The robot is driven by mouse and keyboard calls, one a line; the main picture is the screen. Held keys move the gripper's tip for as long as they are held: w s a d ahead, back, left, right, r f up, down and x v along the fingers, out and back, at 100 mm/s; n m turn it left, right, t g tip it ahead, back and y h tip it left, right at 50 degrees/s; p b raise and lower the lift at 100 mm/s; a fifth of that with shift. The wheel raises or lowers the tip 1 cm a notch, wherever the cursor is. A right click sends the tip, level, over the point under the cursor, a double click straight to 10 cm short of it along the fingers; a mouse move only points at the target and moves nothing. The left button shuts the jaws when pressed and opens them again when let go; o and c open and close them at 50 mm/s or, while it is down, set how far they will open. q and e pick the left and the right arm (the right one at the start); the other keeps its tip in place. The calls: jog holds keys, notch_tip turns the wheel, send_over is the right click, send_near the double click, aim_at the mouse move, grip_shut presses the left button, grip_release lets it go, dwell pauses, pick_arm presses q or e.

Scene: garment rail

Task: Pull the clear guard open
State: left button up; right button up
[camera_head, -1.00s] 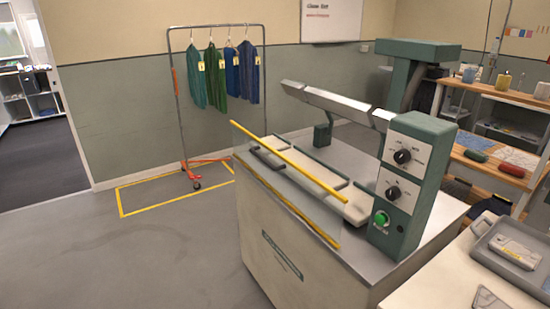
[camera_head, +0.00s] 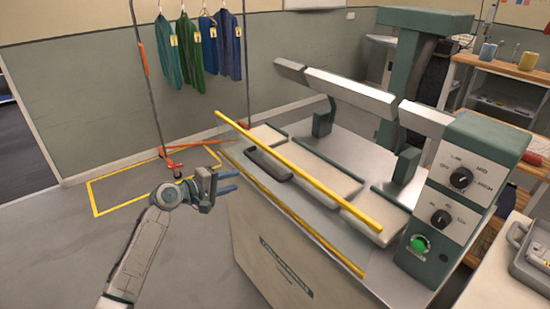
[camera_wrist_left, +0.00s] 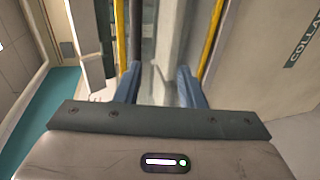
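The clear guard (camera_head: 300,205) is a see-through panel on the front of the press, with a yellow bar along its upper edge and another along its lower edge. A dark grey handle-like bar (camera_head: 268,164) shows near its left end; I cannot tell whether it sits on the guard or behind it. My left gripper (camera_head: 228,181) is just left of the guard's left end, apart from it in the head view. In the left wrist view its blue fingers (camera_wrist_left: 159,85) are spread with nothing gripped, and yellow bars show beyond them. My right gripper is not in view.
The press's control box (camera_head: 470,190) has two dials and a lit green button. A garment rail (camera_head: 245,60) with several hung garments stands behind, over a yellow floor outline (camera_head: 95,200). A grey tray (camera_head: 535,255) is at the right.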

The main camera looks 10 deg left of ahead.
aim_at(263, 164)
pick_arm(q)
jog(key=shift+h, duration=0.4)
jog(key=w+d+p, duration=0.1)
jog(key=w+d, duration=0.1)
jog(key=w+d+r+p, duration=0.1)
jog(key=w+d, duration=0.2)
jog(key=w+d+p, duration=0.1)
jog(key=w+d, duration=0.1)
jog(key=w, duration=0.1)
jog(key=shift+d+r, duration=0.15)
jog(key=shift+d, duration=0.1)
jog(key=shift+w+d+p, duration=0.2)
jog(key=shift+p, duration=0.1)
grip_shut()
